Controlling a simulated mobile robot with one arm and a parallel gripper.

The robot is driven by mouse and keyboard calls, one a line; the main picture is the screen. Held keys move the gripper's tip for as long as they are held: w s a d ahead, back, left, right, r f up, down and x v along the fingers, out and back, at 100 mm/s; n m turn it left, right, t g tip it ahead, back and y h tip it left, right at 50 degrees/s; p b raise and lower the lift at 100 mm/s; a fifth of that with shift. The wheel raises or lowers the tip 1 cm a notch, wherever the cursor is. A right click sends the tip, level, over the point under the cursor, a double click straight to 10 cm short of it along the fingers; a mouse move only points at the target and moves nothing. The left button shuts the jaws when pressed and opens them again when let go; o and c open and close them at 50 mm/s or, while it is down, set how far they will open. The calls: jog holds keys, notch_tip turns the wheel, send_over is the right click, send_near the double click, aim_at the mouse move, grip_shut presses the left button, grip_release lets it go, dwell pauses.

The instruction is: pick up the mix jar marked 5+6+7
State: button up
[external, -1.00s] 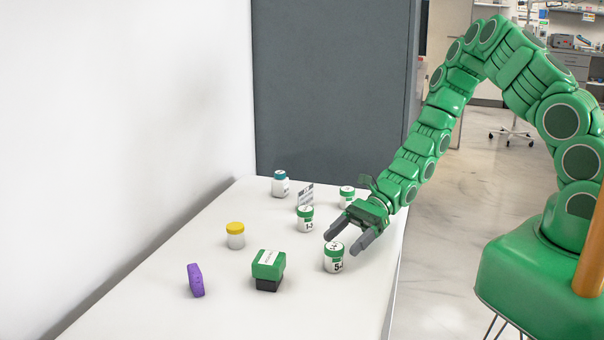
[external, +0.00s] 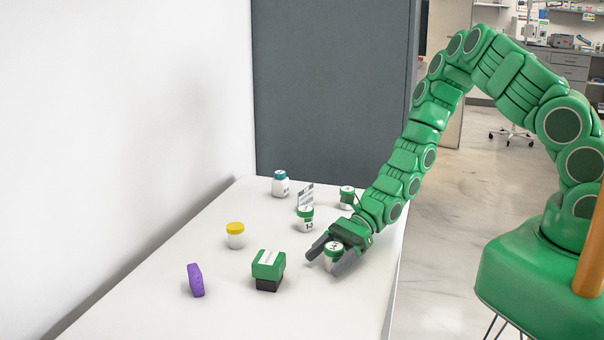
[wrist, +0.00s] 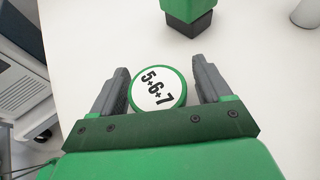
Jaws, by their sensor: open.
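The mix jar marked 5+6+7 (wrist: 156,88) has a white lid top with a green rim, and its mark reads clearly in the wrist view. In the external view the jar (external: 334,250) stands on the table near its right edge, partly hidden by a finger. My gripper (external: 330,257) is open, with one grey finger on each side of the jar. In the wrist view the gripper (wrist: 160,84) shows a gap between each finger and the lid; the left gap looks narrower.
A green and black box (external: 268,270) stands left of the jar. A green-lidded jar (external: 305,220) and a card (external: 306,196) stand behind, with another green-lidded jar (external: 347,197). A yellow-lidded jar (external: 235,236), a purple block (external: 195,280) and a teal-lidded bottle (external: 280,184) are farther left.

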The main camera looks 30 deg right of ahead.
aim_at(328, 249)
jog(key=c, duration=1)
jog(key=shift+c, duration=0.2)
jog(key=shift+r, duration=5)
